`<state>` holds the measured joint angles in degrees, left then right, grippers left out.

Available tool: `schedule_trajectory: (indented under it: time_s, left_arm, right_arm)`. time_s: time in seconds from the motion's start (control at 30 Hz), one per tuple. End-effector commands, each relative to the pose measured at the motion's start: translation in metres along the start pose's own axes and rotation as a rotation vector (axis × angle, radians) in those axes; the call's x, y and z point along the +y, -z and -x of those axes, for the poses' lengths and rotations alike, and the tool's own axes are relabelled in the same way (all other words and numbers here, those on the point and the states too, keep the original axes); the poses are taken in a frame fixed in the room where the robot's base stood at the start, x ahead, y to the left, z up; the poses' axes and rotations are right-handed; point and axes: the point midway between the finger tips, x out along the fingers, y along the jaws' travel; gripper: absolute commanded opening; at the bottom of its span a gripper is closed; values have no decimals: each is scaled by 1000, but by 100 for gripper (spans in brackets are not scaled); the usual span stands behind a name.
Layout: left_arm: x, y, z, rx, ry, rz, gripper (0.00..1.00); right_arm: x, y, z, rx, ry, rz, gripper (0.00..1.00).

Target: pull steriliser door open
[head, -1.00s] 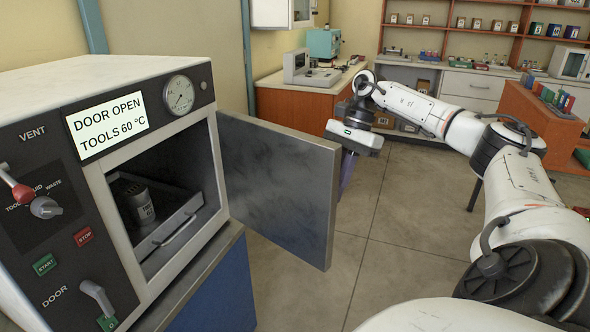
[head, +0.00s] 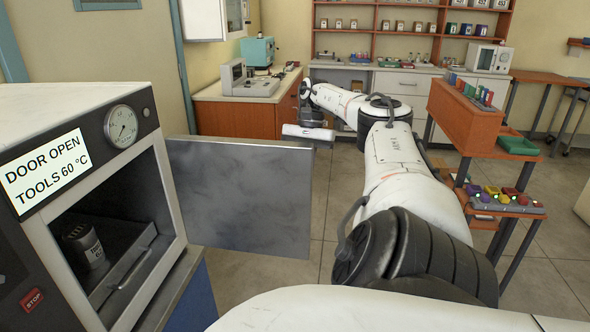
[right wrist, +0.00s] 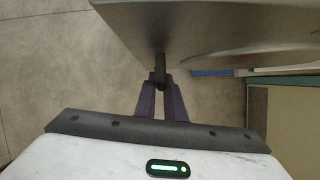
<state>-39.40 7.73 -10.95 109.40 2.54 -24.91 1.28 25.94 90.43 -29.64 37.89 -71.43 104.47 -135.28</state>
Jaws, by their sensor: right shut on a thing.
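The steriliser (head: 20,145) stands at the left, its display reading "DOOR OPEN TOOLS 60 °C". Its metal door (head: 240,195) stands wide open, swung out to the right of the chamber. My right arm reaches past the door's far side, and the door hides the fingers in the head view. In the right wrist view my right gripper (right wrist: 160,95) is shut on a dark handle bar (right wrist: 159,64) at the door (right wrist: 200,25). My left gripper is not in view.
An orange rack with folders (head: 470,110) and a shelf with coloured items (head: 505,203) stand to the right of my arm. An orange-fronted counter (head: 235,118) is behind the door. Open floor (head: 335,215) lies between door and arm.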

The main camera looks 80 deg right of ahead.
Motion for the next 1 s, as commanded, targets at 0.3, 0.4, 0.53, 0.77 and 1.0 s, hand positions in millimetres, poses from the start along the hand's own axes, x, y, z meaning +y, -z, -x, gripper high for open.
schedule_trajectory:
  time_s: [0.3, 0.4, 0.53, 0.77, 1.0]
  left_arm:
    - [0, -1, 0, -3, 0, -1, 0]
    - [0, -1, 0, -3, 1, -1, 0]
    - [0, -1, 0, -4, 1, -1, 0]
    - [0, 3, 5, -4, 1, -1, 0]
    - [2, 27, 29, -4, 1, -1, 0]
  right_arm:
    - [0, -1, -1, -5, -2, 1, 0]
    - [0, -1, -1, -5, -2, 1, 17]
    - [0, -1, -1, -3, -2, 1, 17]
    - [0, -3, 7, -1, -2, 0, 17]
    - [3, -18, 45, -1, 0, -4, 17]
